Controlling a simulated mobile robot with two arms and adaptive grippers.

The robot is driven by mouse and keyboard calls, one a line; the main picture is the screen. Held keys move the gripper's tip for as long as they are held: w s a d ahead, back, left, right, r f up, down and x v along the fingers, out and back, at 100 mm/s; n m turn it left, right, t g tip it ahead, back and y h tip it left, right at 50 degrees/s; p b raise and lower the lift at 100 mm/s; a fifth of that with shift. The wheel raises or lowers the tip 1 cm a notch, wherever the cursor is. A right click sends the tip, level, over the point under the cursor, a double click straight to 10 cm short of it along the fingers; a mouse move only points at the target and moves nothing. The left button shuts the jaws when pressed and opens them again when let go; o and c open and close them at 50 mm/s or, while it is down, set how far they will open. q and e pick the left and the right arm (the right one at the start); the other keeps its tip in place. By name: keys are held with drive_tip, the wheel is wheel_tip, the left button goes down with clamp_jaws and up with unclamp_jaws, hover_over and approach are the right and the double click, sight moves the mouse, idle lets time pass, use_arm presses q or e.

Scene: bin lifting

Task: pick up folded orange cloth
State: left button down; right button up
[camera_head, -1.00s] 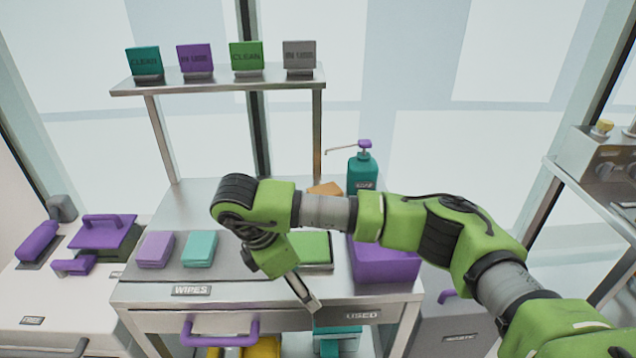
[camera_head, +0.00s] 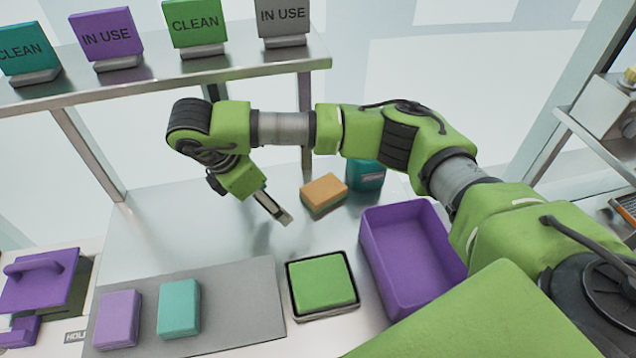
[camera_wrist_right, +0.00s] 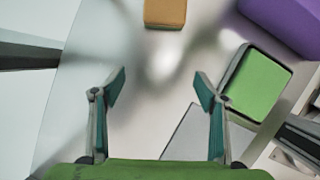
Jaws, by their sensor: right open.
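The only orange thing on the table is a small block (camera_head: 323,190) with an orange top and a green lower layer, more like a sponge than a folded cloth. It lies on the bare metal top at the back, in front of the teal bottle (camera_head: 366,176). The block also shows at the top edge of the right wrist view (camera_wrist_right: 165,12), partly cut off. My right gripper (camera_head: 283,216) is above the table, left of the block and apart from it. In the right wrist view its fingers (camera_wrist_right: 160,76) are spread with nothing between them. My left gripper is not in view.
A green cloth (camera_head: 323,280) lies in a dark-rimmed tray, beside an open purple bin (camera_head: 385,260). Purple (camera_head: 118,318) and teal (camera_head: 178,307) folded cloths lie on a grey mat (camera_head: 240,300). A shelf with signs (camera_head: 200,75) stands over the back. The back-left metal top is clear.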

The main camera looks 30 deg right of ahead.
approach(317, 191)
drive_tip(key=f, duration=0.3)
drive_tip(key=shift+s+a+f+p, duration=0.2)
drive_tip(key=shift+a+f+p, duration=0.1)
drive_tip(key=shift+f+p, duration=0.1)
drive_tip(key=shift+w+d, duration=0.2)
drive_tip(key=shift+d, duration=0.6)
drive_tip(key=x, duration=0.2)
drive_tip(key=p+x, duration=0.1)
drive_tip(key=x, duration=0.1)
drive_tip(key=shift+d, duration=0.5)
drive_tip(key=shift+w+d+f, duration=0.1)
drive_tip(key=shift+f, duration=0.4)
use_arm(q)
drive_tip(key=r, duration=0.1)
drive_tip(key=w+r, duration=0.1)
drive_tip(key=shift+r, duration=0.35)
use_arm(e)
drive_tip(key=c, duration=1.1)
